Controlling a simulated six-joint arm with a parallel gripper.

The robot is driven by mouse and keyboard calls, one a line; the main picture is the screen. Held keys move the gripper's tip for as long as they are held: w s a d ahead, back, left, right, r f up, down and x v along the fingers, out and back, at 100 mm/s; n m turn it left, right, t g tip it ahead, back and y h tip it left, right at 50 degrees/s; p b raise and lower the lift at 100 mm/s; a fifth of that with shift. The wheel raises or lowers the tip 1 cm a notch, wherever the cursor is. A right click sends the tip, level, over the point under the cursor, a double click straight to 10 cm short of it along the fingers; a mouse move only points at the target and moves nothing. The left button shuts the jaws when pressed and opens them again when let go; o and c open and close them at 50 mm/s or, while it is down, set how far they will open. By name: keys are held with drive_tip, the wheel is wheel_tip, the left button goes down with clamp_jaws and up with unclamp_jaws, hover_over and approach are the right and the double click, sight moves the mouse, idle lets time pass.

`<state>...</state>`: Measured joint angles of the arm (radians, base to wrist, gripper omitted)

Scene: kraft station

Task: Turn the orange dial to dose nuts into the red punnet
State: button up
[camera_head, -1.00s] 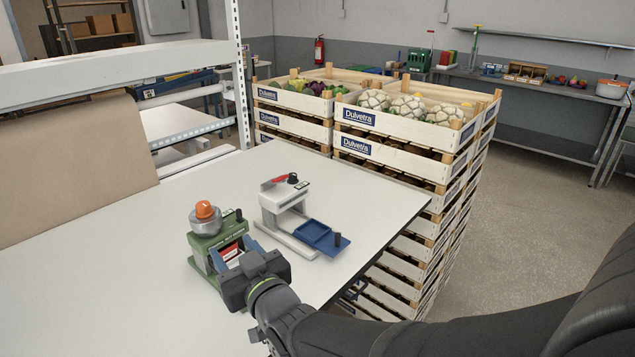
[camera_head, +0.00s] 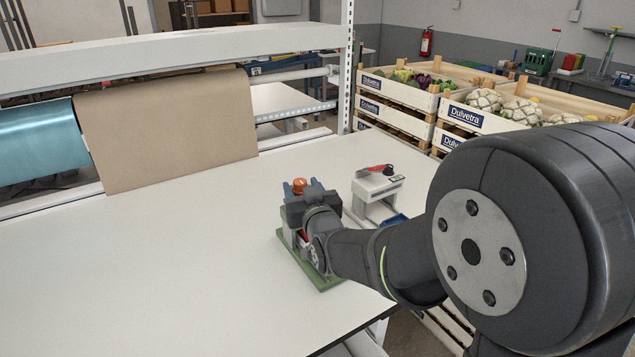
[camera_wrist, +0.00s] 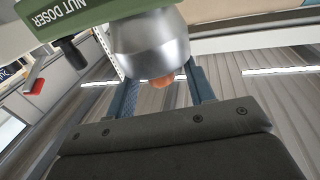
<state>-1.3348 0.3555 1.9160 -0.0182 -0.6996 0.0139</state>
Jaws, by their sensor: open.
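The orange dial (camera_head: 299,185) tops the green nut doser (camera_head: 322,284). In the wrist view the dial (camera_wrist: 162,80) shows below the doser's silver hopper (camera_wrist: 150,42), and the label "NUT DOSER" is readable. My gripper (camera_head: 301,187) is open, its blue fingers at dial height, one on each side of it. In the wrist view the fingers (camera_wrist: 164,88) stand apart with the dial between them; I cannot tell whether they touch it. A small red part of the punnet (camera_head: 303,235) shows low in the doser; my wrist hides most of it and its contents.
A white device (camera_head: 377,184) with a red lever and blue tray stands just right of the doser. My arm covers the table's right front. The white table (camera_head: 170,270) is clear to the left. Brown paper (camera_head: 170,130) hangs behind, and stacked crates (camera_head: 477,118) stand beyond.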

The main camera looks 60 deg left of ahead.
drive_tip(key=shift+x, duration=0.9)
drive_tip(key=c, duration=1)
drive_tip(key=shift+o, duration=0.2)
drive_tip(key=shift+m+t, duration=0.3)
drive_tip(key=shift+t, duration=0.2)
